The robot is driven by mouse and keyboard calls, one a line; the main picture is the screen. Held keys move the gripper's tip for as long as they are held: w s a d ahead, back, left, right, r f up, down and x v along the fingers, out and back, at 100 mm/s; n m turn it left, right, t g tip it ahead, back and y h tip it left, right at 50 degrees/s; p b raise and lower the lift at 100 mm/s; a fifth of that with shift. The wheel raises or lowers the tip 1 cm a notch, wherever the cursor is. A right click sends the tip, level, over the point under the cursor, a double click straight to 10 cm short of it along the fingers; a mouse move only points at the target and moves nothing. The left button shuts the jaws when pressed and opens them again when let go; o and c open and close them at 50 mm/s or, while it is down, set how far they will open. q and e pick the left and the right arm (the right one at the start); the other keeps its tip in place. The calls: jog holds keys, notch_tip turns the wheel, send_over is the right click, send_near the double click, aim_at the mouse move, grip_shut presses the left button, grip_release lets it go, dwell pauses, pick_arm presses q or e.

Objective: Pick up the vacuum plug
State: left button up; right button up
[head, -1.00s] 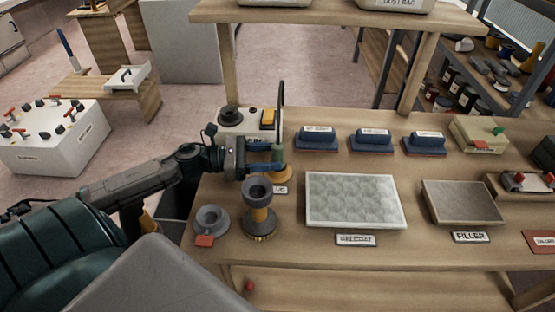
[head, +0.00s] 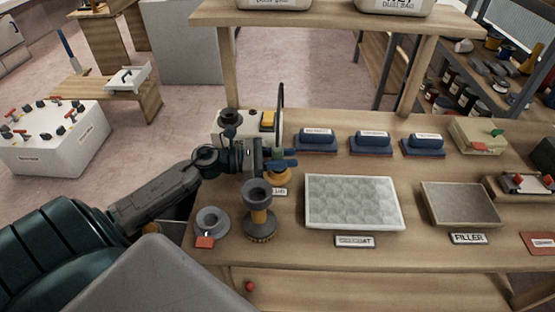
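My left gripper (head: 290,158) is above the left part of the bench, with its two blue fingers pointing right and a small gap between them. It looks open and nothing shows between the fingers. An orange-yellow round-based piece (head: 279,175) stands just under the fingers, its upper part hidden by the gripper; I cannot tell if they touch. A partly hidden label lies in front of it. No piece is readably marked as the vacuum plug. A grey cup on a yellow-handled, bristled base (head: 258,205) stands nearer. My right gripper is not in view.
A grey ring-shaped cup with a red tag (head: 211,220) stands at the bench's left edge. A white box (head: 232,124) with a black knob and upright dark loop stands behind my gripper. Blue sanding blocks (head: 371,143) and a pale tray (head: 353,202) lie to the right.

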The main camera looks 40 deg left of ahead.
pick_arm(q)
jog(key=shift+r, duration=0.1)
grip_shut()
